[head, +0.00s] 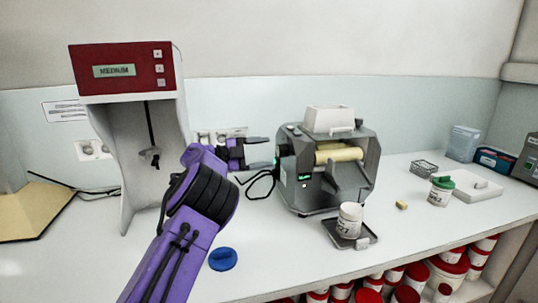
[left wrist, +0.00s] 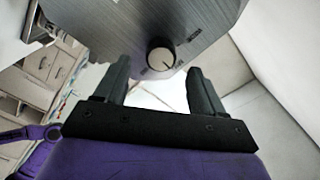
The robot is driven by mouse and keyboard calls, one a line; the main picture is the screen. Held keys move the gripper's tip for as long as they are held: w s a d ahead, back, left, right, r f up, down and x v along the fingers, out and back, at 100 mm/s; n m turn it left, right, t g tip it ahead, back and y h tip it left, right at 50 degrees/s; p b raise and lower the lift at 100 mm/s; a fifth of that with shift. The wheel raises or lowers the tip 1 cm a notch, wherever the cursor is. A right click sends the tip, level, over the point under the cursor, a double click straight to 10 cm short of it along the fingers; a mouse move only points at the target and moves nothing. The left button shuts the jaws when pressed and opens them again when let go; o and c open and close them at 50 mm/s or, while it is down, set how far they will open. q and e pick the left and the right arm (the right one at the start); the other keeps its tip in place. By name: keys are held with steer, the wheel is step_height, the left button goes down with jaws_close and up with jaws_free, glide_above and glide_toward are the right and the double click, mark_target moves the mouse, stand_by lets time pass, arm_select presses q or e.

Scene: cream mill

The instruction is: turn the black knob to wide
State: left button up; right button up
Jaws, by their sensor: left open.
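The mill (head: 295,185), a grey machine with a white hopper and cream rollers, stands on the bench right of my left gripper (head: 260,152). In the left wrist view, the round black knob (left wrist: 161,57) with a paler face sits on the mill's grey side panel (left wrist: 110,35). Small marks surround it, too small to read; its pointer setting is unclear. My left gripper (left wrist: 160,85) is open and empty, its fingers pointing at that panel. The knob appears between and beyond the fingertips, apart from them. I cannot make out the knob in the head view. My right gripper is not in view.
A red-topped machine (head: 122,67) reading MEDIUM stands behind my left arm. A blue lid (head: 222,259) lies in front. A white jar (head: 349,219) sits on a dark tray (head: 359,241) before the mill. A green-lidded jar (head: 440,190) stands right. The front bench is mostly clear.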

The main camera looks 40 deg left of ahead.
mark_target(278, 151)
arm_select(q)
steer(key=p+x, duration=0.1)
steer(key=x, duration=0.3)
steer(key=shift+w, duration=0.15)
steer(key=c, duration=1.1)
steer(key=shift+o, duration=0.2)
steer(key=shift+r+n+p, duration=0.2)
steer(key=shift+n+p, duration=1)
steer(key=shift+p, duration=0.05)
steer(key=n+p, duration=0.3)
steer(key=shift+n, duration=0.3)
steer(key=n+p, duration=0.3)
steer(key=n, duration=0.1)
steer(key=shift+f+n+p, duration=0.15)
steer(key=shift+n+p, duration=0.65)
